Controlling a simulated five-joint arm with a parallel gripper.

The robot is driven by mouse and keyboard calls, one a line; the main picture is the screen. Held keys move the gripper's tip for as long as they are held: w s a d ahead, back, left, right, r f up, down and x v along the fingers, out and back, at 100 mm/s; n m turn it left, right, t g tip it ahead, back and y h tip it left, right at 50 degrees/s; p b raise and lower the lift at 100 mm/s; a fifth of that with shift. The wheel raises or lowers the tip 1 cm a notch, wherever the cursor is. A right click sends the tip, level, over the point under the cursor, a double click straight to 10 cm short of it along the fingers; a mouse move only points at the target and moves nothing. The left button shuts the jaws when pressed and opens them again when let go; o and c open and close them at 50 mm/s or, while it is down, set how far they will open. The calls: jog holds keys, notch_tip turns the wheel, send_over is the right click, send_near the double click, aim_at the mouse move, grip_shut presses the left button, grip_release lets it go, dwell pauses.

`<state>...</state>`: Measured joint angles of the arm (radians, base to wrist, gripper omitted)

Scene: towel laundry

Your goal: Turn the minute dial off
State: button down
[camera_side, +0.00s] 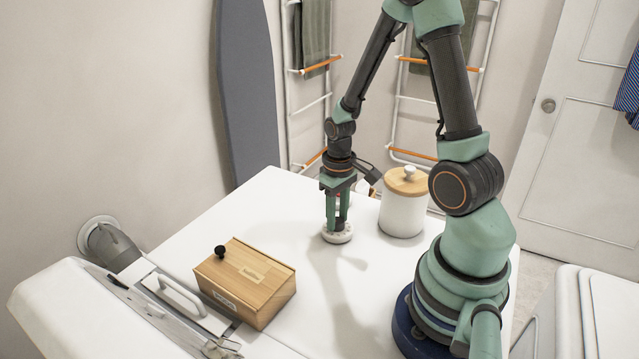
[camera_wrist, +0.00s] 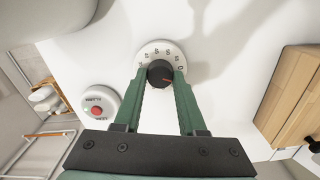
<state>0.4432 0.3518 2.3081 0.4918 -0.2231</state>
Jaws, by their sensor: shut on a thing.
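The minute dial (camera_side: 341,236) is a low white disc standing on the white table top. In the wrist view its white face (camera_wrist: 146,52) carries black numbers around a black knob (camera_wrist: 159,71) with an orange mark. The mark points to the right side of the face, near the 0; I cannot tell its exact setting. My gripper (camera_side: 337,226) points straight down over the dial. In the wrist view my gripper (camera_wrist: 160,77) is shut on the knob, one green finger at each side. The fingers hide the lower part of the dial face.
A round white device with a red button (camera_wrist: 97,111) stands close by. A white canister with a wooden lid (camera_side: 402,212) is right of my gripper. A wooden box with a black knob (camera_side: 246,283) sits at front left. Table between box and dial is clear.

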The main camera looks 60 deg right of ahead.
jog(key=n, duration=0.4)
jog(key=shift+s+a+f+n, duration=0.1)
jog(key=shift+s+n, duration=0.05)
jog(key=shift+n, duration=0.15)
dwell(0.5)
jog(key=shift+c, duration=2.3)
grip_release()
jog(key=shift+r, duration=0.4)
notch_tip(320, 180, up, 11)
jog(key=shift+w+r, duration=0.2)
jog(key=shift+w, duration=0.1)
